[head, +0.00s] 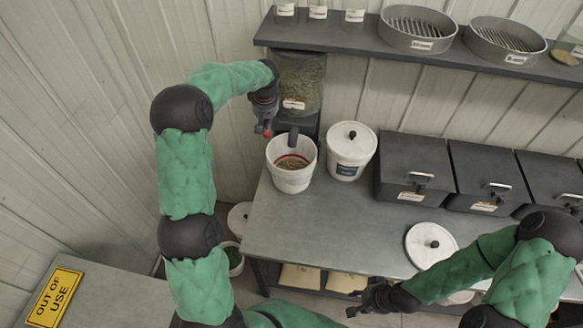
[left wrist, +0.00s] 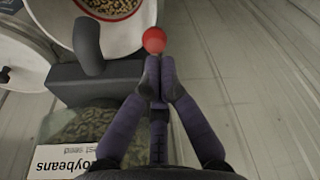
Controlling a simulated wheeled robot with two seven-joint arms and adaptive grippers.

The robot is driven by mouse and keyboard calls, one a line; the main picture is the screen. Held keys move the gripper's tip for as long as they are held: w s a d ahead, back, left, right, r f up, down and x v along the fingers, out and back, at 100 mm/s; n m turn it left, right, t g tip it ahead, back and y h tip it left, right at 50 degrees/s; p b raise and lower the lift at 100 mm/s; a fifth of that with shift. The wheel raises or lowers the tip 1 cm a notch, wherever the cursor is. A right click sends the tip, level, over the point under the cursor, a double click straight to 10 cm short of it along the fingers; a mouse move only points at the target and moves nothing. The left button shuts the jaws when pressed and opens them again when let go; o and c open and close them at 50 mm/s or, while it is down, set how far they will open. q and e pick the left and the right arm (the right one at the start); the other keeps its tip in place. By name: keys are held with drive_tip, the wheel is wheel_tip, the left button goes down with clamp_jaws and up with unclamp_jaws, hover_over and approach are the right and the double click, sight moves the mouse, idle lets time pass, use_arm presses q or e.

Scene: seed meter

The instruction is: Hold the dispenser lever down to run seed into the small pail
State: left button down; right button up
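The seed dispenser (head: 298,85) has a clear hopper of seed under the shelf, and its soybeans label (left wrist: 85,160) shows in the left wrist view. Its dark spout (head: 293,137) points into the small white pail (head: 292,180), which has a red line inside and some seed at the bottom. The red lever knob (left wrist: 154,40) also shows in the head view (head: 267,134). My left gripper (left wrist: 159,75) is shut with its fingertips right at the knob; whether they touch it or the lever stalk is unclear. My right gripper (head: 351,301) appears open and empty beyond the bench's front edge.
A lidded white bucket (head: 350,165) stands right beside the pail. Dark bins (head: 415,165) line the back of the bench (head: 330,235). A white lid (head: 431,247) lies at the front right. A shelf (head: 350,40) with sieves (head: 418,28) overhangs the back.

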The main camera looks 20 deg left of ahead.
sight(267, 132)
use_arm(q)
drive_tip(key=shift+f+b, duration=1.95)
drive_tip(key=shift+f, duration=0.8)
idle(4.8)
